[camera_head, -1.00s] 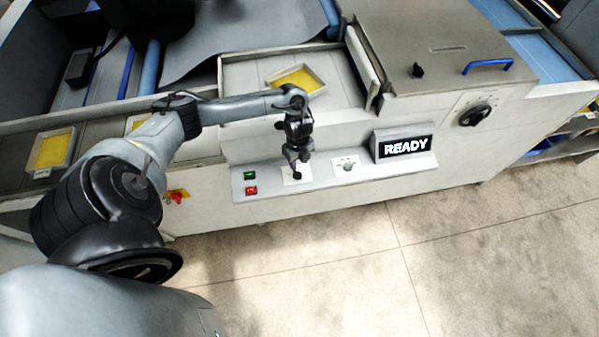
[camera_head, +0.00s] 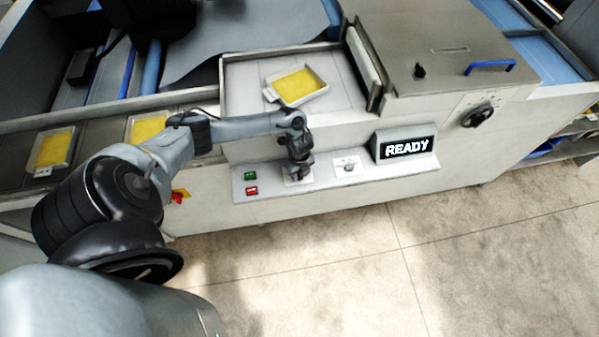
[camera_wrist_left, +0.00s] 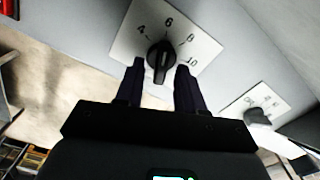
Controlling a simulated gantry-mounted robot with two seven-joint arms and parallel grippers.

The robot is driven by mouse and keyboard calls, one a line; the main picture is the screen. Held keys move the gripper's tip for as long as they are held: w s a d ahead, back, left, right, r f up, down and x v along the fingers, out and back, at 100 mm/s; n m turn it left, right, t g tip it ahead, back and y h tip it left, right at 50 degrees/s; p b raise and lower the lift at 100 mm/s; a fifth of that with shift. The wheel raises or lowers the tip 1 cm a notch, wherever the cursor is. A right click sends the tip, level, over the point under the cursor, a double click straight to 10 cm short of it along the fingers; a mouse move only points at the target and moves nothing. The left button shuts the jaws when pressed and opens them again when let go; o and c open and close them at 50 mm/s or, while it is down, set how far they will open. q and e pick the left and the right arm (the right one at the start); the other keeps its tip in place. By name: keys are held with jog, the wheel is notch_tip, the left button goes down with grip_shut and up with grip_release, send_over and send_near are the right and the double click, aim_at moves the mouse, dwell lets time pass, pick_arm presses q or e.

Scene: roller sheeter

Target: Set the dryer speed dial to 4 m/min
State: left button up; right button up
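The speed dial (camera_wrist_left: 160,60) is a black knob on a white plate (camera_wrist_left: 131,30) marked 4, 6, 8 and 10, seen in the left wrist view. My left gripper (camera_wrist_left: 160,72) is open, with one finger on each side of the knob's near end. I cannot tell whether the fingers touch it. The knob's exact pointer setting is unclear. In the head view my left gripper (camera_head: 299,174) is over the dial plate (camera_head: 299,180) on the sloped control panel and mostly hides the knob. My right gripper is not seen.
Green (camera_head: 250,175) and red (camera_head: 252,190) buttons are left of the dial. A larger black knob (camera_head: 477,115) is further right. Trays of yellow sheets (camera_head: 297,86) lie behind.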

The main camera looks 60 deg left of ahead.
pick_arm(q)
grip_shut()
jog(key=shift+r, duration=0.1)
jog(key=shift+r+n+p, duration=0.1)
jog(key=shift+n+p, duration=0.7)
jog(key=shift+p, duration=0.05)
jog(key=shift+w+n+p, duration=0.15)
jog(key=shift+n+p, duration=0.85)
jog(key=shift+n, duration=0.2)
jog(key=shift+w+n+p, duration=0.1)
jog(key=shift+n+p, duration=0.8)
jog(key=shift+n, duration=0.2)
jog(key=shift+w+a+n+p, duration=0.1)
jog(key=shift+n+p, duration=0.7)
jog(key=shift+n, duration=0.6)
